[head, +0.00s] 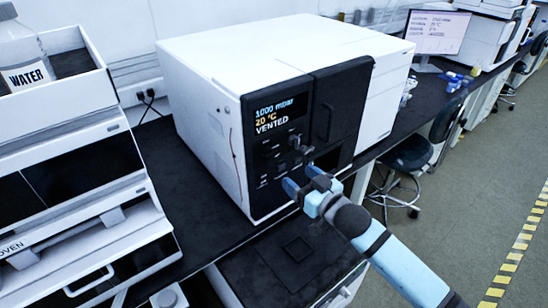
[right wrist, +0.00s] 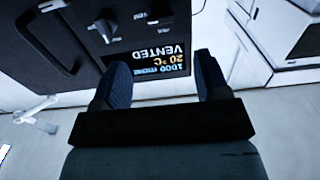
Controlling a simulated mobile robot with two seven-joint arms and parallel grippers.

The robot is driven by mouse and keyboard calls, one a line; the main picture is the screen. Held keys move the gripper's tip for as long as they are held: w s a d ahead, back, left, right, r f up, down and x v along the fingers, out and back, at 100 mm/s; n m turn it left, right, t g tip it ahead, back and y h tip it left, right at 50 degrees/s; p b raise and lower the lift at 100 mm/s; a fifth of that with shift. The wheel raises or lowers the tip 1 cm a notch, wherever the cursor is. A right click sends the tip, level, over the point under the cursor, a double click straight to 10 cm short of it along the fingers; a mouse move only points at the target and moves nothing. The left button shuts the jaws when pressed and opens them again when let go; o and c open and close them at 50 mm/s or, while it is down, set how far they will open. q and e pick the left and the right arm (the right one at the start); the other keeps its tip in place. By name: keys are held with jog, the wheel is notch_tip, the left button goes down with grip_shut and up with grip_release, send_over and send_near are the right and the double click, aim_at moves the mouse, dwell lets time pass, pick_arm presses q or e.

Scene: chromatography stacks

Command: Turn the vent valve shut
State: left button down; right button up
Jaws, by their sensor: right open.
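The vacuum oven (head: 240,60) is a white box with a black front panel (head: 262,155). Its display (head: 272,114) reads 1000 mbar, 20 °C, VENTED. A grey valve knob (head: 297,141) sticks out of the panel below the display; a knob (right wrist: 103,27) also shows upside down in the right wrist view. I cannot tell which label belongs to it. My right gripper (head: 301,180) is open and empty, in front of the lower panel and below the knob. In the right wrist view its fingers (right wrist: 160,70) stand either side of the display, not around the knob. My left gripper is not in view.
A dark door with a vertical handle (head: 326,122) is right of the panel. White equipment with a water bottle (head: 25,65) stands at the left. The black bench (head: 185,205) is clear between them. A stool (head: 408,155) stands on the floor at the right.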

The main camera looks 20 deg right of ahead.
aim_at(274, 157)
jog(key=p+x, duration=0.1)
jog(key=x, duration=0.9)
jog(key=shift+w+a+f, duration=0.1)
jog(key=c, duration=0.9)
